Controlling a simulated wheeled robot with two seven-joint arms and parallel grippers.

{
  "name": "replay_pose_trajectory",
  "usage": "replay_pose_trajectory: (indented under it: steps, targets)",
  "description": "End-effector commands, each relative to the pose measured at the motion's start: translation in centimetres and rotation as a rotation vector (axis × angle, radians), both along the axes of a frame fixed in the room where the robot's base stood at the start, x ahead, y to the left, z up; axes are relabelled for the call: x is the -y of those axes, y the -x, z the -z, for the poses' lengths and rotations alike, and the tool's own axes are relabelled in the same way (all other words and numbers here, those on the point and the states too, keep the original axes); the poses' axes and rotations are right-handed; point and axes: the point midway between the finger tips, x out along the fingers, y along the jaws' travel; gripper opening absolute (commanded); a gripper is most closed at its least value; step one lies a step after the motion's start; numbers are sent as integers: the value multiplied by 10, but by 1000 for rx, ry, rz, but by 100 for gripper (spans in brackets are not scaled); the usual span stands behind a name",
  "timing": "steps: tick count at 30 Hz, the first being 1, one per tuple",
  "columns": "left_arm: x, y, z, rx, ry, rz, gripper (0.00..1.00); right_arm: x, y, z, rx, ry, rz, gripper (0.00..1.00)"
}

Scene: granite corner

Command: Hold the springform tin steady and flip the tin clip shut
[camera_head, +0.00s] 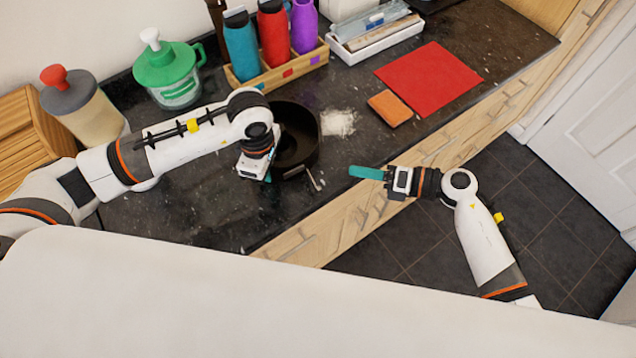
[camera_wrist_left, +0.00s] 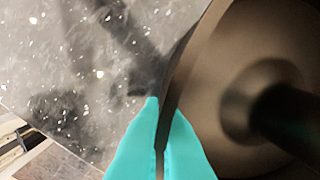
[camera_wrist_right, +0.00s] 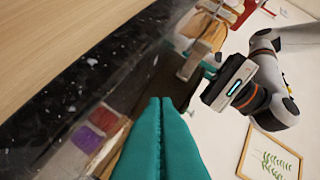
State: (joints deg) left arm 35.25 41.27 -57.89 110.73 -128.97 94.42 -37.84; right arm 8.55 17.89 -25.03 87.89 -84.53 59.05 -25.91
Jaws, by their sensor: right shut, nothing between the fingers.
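The dark round springform tin (camera_head: 306,157) stands on the granite counter, near its front edge. My left gripper (camera_head: 266,178) is at the tin's left side, and its fingertips are hidden in the head view. In the left wrist view its teal fingers (camera_wrist_left: 158,110) are closed on the tin's thin wall (camera_wrist_left: 185,70), one on each side. A small pale metal lever, the tin clip (camera_head: 315,180), sticks out from the tin's front right side. My right gripper (camera_head: 354,171) is shut and empty, to the right of the clip and apart from it; its teal fingers (camera_wrist_right: 160,103) touch each other.
White powder (camera_head: 339,122) lies right of the tin. Behind stand a wooden crate (camera_head: 296,77) of bottles and a green-lidded jar (camera_head: 168,72). An orange sponge (camera_head: 390,108) and red mat (camera_head: 428,80) lie at the right. The counter's front edge runs below the tin.

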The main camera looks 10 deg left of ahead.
Motion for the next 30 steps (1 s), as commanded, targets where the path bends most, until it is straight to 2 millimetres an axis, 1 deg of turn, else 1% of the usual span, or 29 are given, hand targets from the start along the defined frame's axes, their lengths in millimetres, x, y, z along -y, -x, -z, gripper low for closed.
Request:
replay_pose_trajectory:
  steps: [1,6,12,18,30]
  targets:
    - [0,0,0,1,0,0,0,-7,6,0,-2,-2,-2,0]
    - [0,0,0,1,0,0,0,-26,19,0,-1,-2,-1,0]
    - [0,0,0,1,0,0,0,-42,30,0,-1,0,-2,0]
    - [0,0,-1,2,0,0,0,-47,34,0,-1,-1,1,0]
    - [0,0,-1,2,0,0,0,-47,34,0,-1,0,0,0]
